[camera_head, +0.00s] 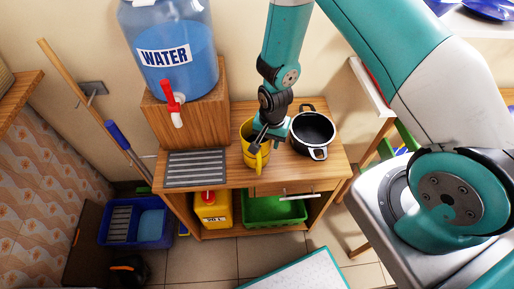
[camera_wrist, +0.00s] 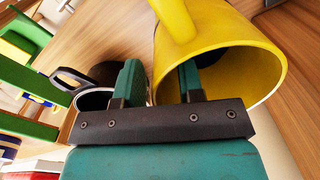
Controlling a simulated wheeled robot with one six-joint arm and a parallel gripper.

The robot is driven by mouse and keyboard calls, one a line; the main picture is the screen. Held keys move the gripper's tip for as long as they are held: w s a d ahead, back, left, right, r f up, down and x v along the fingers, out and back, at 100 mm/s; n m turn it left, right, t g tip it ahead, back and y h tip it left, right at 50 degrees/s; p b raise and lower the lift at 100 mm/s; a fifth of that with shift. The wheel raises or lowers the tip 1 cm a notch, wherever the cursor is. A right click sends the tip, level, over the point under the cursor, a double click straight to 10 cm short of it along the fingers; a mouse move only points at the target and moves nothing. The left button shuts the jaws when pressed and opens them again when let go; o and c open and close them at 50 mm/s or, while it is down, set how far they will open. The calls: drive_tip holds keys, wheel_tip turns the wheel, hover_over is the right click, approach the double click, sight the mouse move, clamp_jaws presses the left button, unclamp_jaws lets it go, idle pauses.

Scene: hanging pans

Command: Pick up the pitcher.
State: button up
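The yellow pitcher (camera_head: 248,150) stands on the wooden table, its handle toward the front. My gripper (camera_head: 266,138) points down at its right rim in the head view, partly covering it. In the wrist view the pitcher (camera_wrist: 232,62) fills the upper right, with its open mouth facing the camera and its handle at the top. My gripper (camera_wrist: 160,80) is open there, its fingers apart. The right finger reaches into the mouth and the left finger is outside, with the pitcher's wall between them. I cannot tell whether either finger touches the wall.
A black pot (camera_head: 313,132) stands close on the pitcher's right. A blue water dispenser (camera_head: 180,55) with a red tap sits on a wooden box (camera_head: 205,125) at the left. A grey slatted mat (camera_head: 196,169) lies in front of it.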

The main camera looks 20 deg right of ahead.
clamp_jaws()
drive_tip(key=shift+r, duration=0.1)
